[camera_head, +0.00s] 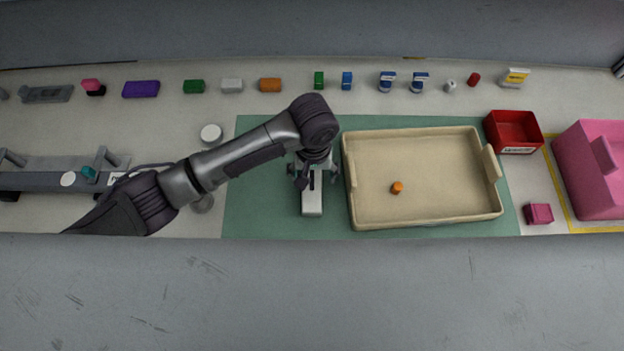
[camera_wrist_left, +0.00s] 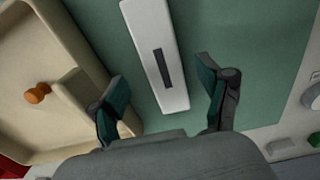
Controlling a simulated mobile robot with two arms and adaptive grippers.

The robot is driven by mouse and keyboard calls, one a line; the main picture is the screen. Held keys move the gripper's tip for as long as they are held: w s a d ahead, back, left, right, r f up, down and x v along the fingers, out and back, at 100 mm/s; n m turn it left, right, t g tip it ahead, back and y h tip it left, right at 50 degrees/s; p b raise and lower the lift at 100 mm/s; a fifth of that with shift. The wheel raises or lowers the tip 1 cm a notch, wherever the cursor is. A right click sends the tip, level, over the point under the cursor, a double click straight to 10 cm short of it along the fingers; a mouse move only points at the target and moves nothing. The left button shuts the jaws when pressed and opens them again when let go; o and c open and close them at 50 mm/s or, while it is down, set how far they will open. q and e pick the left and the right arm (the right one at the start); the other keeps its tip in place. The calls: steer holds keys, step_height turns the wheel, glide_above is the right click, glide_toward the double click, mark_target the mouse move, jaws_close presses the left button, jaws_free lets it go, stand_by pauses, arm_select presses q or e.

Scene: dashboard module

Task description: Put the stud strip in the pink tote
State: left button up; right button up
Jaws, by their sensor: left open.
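A long pale bar (camera_head: 312,204) with a dark strip along its middle, which looks like the stud strip, lies on the green mat. It also shows in the left wrist view (camera_wrist_left: 150,25). My left gripper (camera_head: 313,174) is above it, with the open fingers (camera_wrist_left: 162,78) on either side of the bar in the wrist view. I see no clear contact, and cannot tell the height gap. The pink tote (camera_head: 580,165) stands at the far right, cut off by the picture edge. My right gripper is not in view.
A beige tray (camera_head: 430,215) with an orange knob-like piece (camera_head: 397,188) sits just right of the bar. A red bin (camera_head: 513,130) and a small pink block (camera_head: 538,214) lie between the tray and tote. Several small items line the back. Green mat (camera_head: 255,215) is bare at left.

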mark_target(312, 183)
arm_select(q)
steer(key=f, duration=0.4)
steer(key=shift+a+f+p, duration=0.1)
steer(key=shift+a+p, duration=0.1)
steer(key=shift+p, duration=0.2)
steer(key=c, duration=1.2)
steer(key=shift+c, duration=0.4)
